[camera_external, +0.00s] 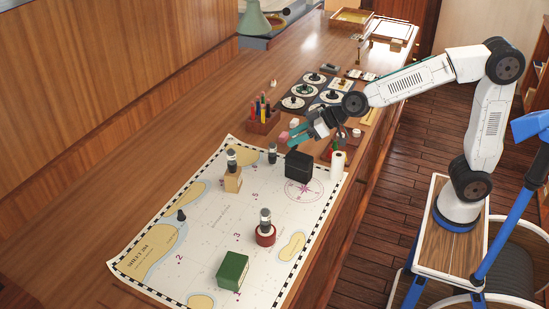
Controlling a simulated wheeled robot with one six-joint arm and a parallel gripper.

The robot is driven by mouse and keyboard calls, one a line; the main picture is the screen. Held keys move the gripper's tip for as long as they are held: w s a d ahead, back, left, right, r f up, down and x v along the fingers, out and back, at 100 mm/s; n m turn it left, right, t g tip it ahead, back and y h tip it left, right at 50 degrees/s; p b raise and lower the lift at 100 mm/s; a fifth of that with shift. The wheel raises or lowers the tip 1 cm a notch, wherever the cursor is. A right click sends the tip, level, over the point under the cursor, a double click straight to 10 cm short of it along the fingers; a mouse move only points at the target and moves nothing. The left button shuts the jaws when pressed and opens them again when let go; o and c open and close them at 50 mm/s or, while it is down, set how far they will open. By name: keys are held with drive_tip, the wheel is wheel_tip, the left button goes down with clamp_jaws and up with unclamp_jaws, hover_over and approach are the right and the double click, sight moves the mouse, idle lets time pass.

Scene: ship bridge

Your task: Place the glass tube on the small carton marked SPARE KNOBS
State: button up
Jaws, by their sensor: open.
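Several small cylinders with dark and clear glass-like bands stand on the chart. One tube (231,157) stands on a small tan carton (232,181). A second tube (272,153) stands upright on the chart near its back edge. A third tube (265,216) stands in or on a round red holder (266,236). No lettering is readable on any box, so I cannot tell which is marked SPARE KNOBS.
The black box (299,165), green box (232,270) and dark small piece (181,215) rest on the chart (205,235). A white cylinder (338,162) stands at its right edge. A pen holder (264,120) and round instruments lie behind. The chart's middle has free room.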

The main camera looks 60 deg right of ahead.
drive_tip(key=s+d+f+m+g+h, duration=0.1)
drive_tip(key=s+d+f+g, duration=0.1)
drive_tip(key=s+d, duration=0.5)
drive_tip(key=s+d+f+m+g+h, duration=0.1)
drive_tip(key=s+d+g, duration=0.3)
drive_tip(key=s, duration=1.4)
drive_tip(key=s+d+f+m+g+h, duration=0.1)
drive_tip(key=s+d+f+g+h, duration=0.1)
drive_tip(key=s+d, duration=0.8)
drive_tip(key=s+f+g, duration=0.1)
drive_tip(key=s, duration=0.1)
drive_tip(key=shift+s+d+h, duration=0.2)
drive_tip(key=shift+s+h, duration=0.1)
drive_tip(key=shift+s, duration=0.1)
